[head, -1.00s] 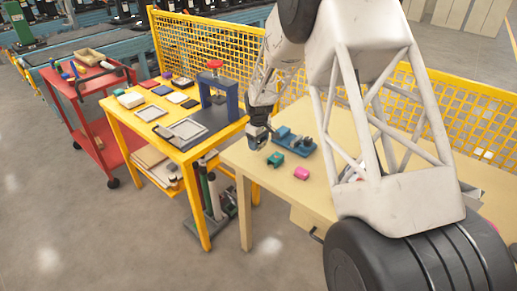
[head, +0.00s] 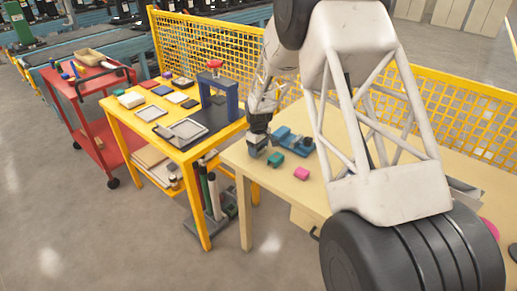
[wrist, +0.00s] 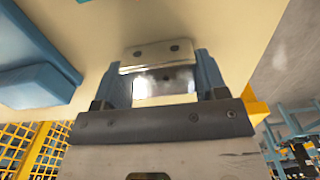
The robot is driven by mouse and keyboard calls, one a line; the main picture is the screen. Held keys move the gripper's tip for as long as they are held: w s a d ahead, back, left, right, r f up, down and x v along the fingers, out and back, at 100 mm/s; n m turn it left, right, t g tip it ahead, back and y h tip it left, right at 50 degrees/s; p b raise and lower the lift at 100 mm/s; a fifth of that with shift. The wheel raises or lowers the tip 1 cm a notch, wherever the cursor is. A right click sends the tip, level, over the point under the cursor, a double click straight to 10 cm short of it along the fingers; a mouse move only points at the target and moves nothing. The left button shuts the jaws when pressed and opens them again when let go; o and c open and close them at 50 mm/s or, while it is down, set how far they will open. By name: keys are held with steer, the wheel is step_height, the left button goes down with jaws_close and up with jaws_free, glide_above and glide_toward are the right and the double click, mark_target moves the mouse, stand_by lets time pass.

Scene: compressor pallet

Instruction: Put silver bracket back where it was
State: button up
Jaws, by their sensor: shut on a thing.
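My gripper (head: 256,150) is over the left end of the pale wooden table (head: 238,160), low above the top. In the wrist view my gripper (wrist: 163,82) has its blue fingers shut on the silver bracket (wrist: 160,54), a shiny bent plate with two dark holes. The bracket sits between the fingertips over the pale tabletop. I cannot tell whether it touches the table. In the head view the bracket cannot be made out at the gripper.
A blue fixture (head: 294,140) stands right of my gripper. A teal block (head: 276,159) and a pink block (head: 301,173) lie in front of it. The yellow table (head: 122,118) with trays and a blue press frame (head: 232,98) is at left. A yellow mesh fence (head: 185,50) runs behind.

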steer(key=shift+f, duration=0.15)
steer(key=o, duration=1)
steer(key=shift+c, duration=0.2)
step_height(320, 180, up, 12)
stand_by(0.7)
steer(key=shift+r, duration=0.25)
